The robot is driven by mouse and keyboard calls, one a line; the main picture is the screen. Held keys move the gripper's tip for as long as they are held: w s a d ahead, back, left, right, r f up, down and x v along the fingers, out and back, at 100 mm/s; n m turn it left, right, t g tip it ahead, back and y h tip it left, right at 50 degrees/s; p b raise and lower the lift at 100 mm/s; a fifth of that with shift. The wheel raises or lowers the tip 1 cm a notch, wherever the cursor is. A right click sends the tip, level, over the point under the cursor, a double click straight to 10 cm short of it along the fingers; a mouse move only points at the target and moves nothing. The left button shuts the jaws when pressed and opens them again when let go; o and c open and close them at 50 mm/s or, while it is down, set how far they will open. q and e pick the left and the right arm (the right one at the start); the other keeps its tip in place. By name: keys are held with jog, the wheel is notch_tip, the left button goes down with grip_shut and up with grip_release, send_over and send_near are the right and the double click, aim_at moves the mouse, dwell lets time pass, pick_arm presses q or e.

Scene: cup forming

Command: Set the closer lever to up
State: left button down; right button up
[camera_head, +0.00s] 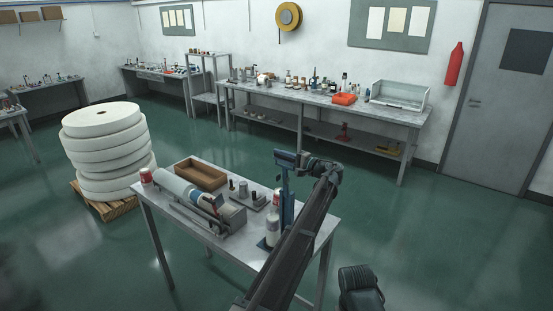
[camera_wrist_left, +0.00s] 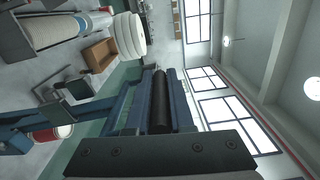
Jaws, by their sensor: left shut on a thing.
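The closer is a tall blue post (camera_head: 287,200) at the front right edge of the small metal table. My left gripper (camera_head: 301,160) is at the top of this post, reaching in from the right. In the left wrist view the jaws (camera_wrist_left: 160,105) are closed around a black round bar, which I take to be the grip of the closer lever (camera_wrist_left: 160,98). Blue metal parts flank the bar, and blue framework extends left of it. My arm hides part of the post and table in the head view. The lever's exact angle cannot be told.
The small table (camera_head: 165,222) also holds a roller machine (camera_head: 187,197), a brown wooden tray (camera_head: 201,173) and cans, including a red-and-white one (camera_head: 146,175). White rolls (camera_head: 104,135) stand on a pallet to the left. A long workbench (camera_head: 320,97) stands behind. The floor between is clear.

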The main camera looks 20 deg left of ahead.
pick_arm(q)
jog(key=shift+w+d, duration=0.2)
jog(key=shift+w, duration=0.25)
jog(key=shift+w+d, duration=0.2)
jog(key=shift+w, duration=0.25)
pick_arm(e)
jog(key=shift+w+d, duration=0.15)
jog(key=shift+w, duration=0.15)
pick_arm(q)
jog(key=c, duration=0.8)
grip_release()
jog(key=shift+w, duration=0.1)
jog(key=v, duration=1.4)
jog(key=shift+a, duration=0.1)
